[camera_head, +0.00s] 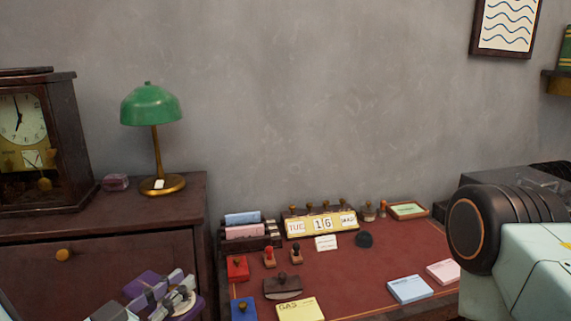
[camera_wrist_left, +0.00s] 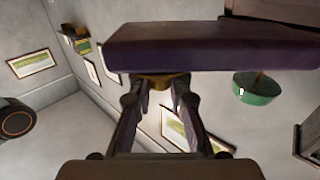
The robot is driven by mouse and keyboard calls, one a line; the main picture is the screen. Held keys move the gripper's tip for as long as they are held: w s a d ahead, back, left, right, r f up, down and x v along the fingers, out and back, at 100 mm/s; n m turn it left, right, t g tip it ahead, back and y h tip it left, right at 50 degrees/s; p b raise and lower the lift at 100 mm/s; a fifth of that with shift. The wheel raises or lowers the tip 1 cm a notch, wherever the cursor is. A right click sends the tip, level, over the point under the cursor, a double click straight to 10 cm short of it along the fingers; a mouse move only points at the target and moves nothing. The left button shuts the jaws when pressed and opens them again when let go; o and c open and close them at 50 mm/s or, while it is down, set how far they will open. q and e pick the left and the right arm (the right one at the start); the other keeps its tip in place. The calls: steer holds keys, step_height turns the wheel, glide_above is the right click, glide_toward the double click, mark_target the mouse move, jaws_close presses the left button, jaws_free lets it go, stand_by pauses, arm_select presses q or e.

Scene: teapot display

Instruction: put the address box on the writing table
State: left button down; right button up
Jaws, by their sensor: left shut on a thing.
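A dark purple box, which I take to be the address box (camera_wrist_left: 210,47), fills the top of the left wrist view, with a brass-coloured part below it between my fingers. In the head view its purple parts (camera_head: 141,280) show around my left gripper (camera_head: 168,294) at the lower left. My left gripper (camera_wrist_left: 160,92) is shut on it, in front of the dark cabinet and left of the writing table. The writing table (camera_head: 370,265) has a dark red top. My right gripper is not in view.
Stamps, a yellow date calendar (camera_head: 320,224), a file rack (camera_head: 248,232) and note pads (camera_head: 409,289) crowd the table's left, back and front. Its middle right is fairly clear. A green lamp (camera_head: 152,104) and a clock (camera_head: 30,140) stand on the cabinet (camera_head: 100,245).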

arm_select(q)
steer(key=s+f+b, duration=0.1)
steer(key=s+f, duration=0.3)
steer(key=f, duration=0.5)
steer(key=shift+s+d+h+b, duration=0.15)
steer(key=shift+s+h+b, duration=0.15)
steer(key=shift+s+b, duration=0.1)
steer(key=shift+d, duration=0.1)
